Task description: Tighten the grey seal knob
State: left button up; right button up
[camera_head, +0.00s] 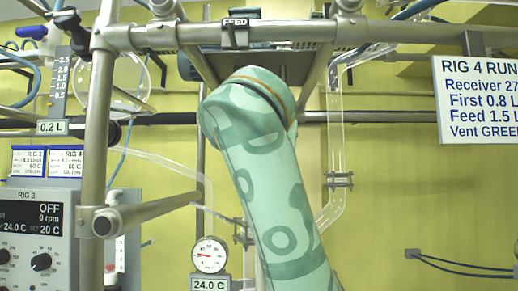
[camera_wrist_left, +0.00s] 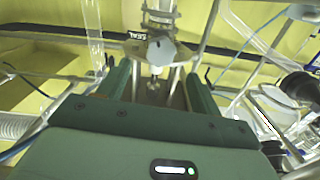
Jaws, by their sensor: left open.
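The grey seal knob (camera_wrist_left: 157,49) shows in the left wrist view, a pale lobed knob beside a small label reading SEAL (camera_wrist_left: 137,35). My left gripper (camera_wrist_left: 158,76) is open, its two green fingers standing apart on either side below the knob. The knob lies ahead, roughly between the fingertips in the picture. I cannot tell how much gap is left, and I see no finger closed on it. In the head view a mint patterned arm of mine rises through the middle. No gripper and no seal knob can be made out there, and my right gripper is not seen.
Metal frame poles (camera_head: 98,130) and a crossbar marked FEED (camera_head: 235,34) surround the arm. A control box for RIG 3 (camera_head: 40,230) is at left, a round gauge (camera_head: 209,254) low in the middle, glass tubing (camera_head: 336,150) and a RIG 4 sign (camera_head: 480,100) at right.

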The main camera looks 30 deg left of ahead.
pick_arm(q)
jog(key=x, duration=0.9)
jog(key=shift+w+a, duration=0.1)
jog(key=shift+a, duration=0.1)
jog(key=c, duration=1)
